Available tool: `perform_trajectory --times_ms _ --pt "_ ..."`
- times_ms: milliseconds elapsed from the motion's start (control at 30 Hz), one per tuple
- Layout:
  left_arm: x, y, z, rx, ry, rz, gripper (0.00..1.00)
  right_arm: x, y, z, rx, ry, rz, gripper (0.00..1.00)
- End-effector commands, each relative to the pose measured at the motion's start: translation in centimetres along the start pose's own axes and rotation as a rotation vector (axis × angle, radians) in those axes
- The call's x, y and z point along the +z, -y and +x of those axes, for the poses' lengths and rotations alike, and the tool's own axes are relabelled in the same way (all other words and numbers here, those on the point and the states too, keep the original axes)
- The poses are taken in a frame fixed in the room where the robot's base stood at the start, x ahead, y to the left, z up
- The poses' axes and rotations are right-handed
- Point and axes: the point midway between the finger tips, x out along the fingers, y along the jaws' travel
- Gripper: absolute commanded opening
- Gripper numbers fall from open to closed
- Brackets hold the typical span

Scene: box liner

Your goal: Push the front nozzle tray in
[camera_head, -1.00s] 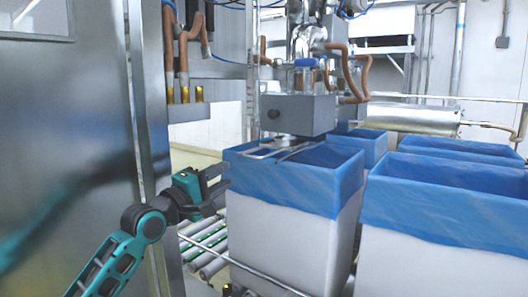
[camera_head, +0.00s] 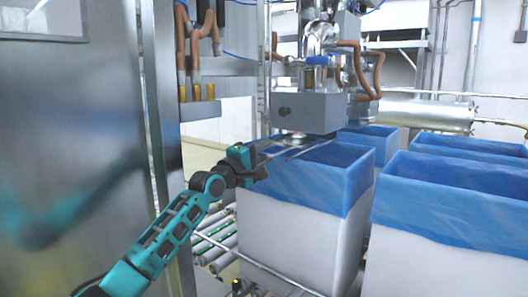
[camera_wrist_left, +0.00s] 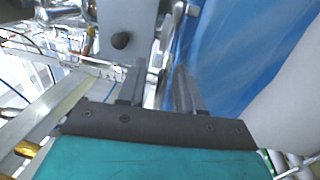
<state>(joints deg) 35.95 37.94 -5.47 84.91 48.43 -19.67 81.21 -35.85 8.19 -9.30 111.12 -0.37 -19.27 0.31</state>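The front nozzle tray (camera_head: 312,147) is a thin metal frame under the grey nozzle box (camera_head: 308,112). It reaches over the rim of the front blue-lined box (camera_head: 310,185). My left gripper (camera_head: 264,162) is at the tray's left end, beside the box's left rim. Its two fingers stand apart, with nothing clearly held between them. In the left wrist view the open fingers (camera_wrist_left: 158,92) point toward the nozzle box, with blue liner to their right. I cannot tell whether the fingers touch the tray. My right gripper is not in view.
Another blue-lined box (camera_head: 450,215) stands at the right, with more behind. A roller conveyor (camera_head: 215,240) runs below my left arm. A large steel panel (camera_head: 70,150) fills the left side. Copper-coloured hoses (camera_head: 357,62) hang above the nozzle box.

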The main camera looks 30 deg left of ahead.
Motion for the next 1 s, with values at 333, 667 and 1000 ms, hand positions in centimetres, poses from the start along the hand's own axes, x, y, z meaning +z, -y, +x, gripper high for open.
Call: perform_trajectory --times_ms 333,667,1000 --pt "0.02 0.01 0.54 0.000 0.000 0.001 0.35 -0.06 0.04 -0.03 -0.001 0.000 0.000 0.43" --pt "0.02 0.00 0.52 0.000 0.000 0.001 0.08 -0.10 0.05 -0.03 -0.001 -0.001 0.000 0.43" --pt "0.02 0.00 0.51 0.000 0.000 0.001 0.00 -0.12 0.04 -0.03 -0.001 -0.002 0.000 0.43"
